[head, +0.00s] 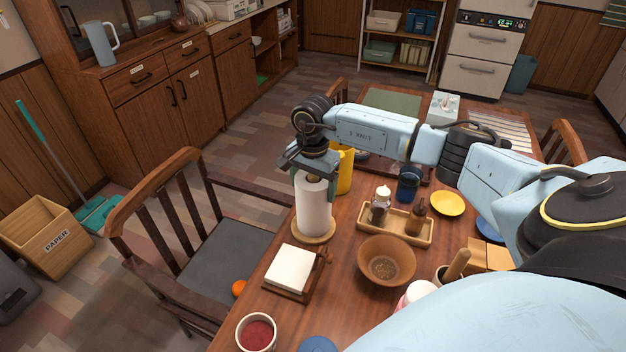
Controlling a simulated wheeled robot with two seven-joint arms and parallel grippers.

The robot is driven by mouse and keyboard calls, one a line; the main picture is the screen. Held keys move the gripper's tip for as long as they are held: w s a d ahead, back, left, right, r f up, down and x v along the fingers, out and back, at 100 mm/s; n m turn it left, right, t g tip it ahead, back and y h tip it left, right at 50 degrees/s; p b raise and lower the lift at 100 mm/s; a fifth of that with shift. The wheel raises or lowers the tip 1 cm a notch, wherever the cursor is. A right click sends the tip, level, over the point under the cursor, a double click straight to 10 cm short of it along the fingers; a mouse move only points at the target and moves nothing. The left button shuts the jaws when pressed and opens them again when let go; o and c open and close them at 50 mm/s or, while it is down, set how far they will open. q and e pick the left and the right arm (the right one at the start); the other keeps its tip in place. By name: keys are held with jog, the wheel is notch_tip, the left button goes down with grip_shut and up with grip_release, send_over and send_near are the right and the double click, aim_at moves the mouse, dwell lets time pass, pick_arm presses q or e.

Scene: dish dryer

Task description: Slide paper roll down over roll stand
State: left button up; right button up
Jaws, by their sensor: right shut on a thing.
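The white paper roll (313,208) is upright on the left part of the wooden table. The roll stand shows as a round wooden base (329,237) directly under the roll. The roll's lower end looks at or very near the base; I cannot tell whether it touches. Brown shows at the top of the roll, either post or core. My right gripper (312,172) points down over the roll's top, shut on the roll with a finger on each side. My left gripper is not in view.
A napkin holder (291,269), a wooden bowl (386,262) and a condiment tray (366,233) stand close around the roll. A yellow container (345,172) is just behind it. A red-filled cup (257,332) is near the front edge. A chair (171,200) stands at the left.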

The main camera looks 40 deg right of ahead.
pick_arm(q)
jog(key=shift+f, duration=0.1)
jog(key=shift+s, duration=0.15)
pick_arm(e)
jog(key=o, duration=1.2)
jog(key=shift+o, duration=0.2)
notch_tip(320, 180, up, 7)
jog(key=shift+f+p, duration=0.15)
jog(key=shift+p, duration=0.2)
notch_tip(320, 180, up, 6)
jog(key=shift+f, duration=0.1)
jog(key=shift+r, duration=0.4)
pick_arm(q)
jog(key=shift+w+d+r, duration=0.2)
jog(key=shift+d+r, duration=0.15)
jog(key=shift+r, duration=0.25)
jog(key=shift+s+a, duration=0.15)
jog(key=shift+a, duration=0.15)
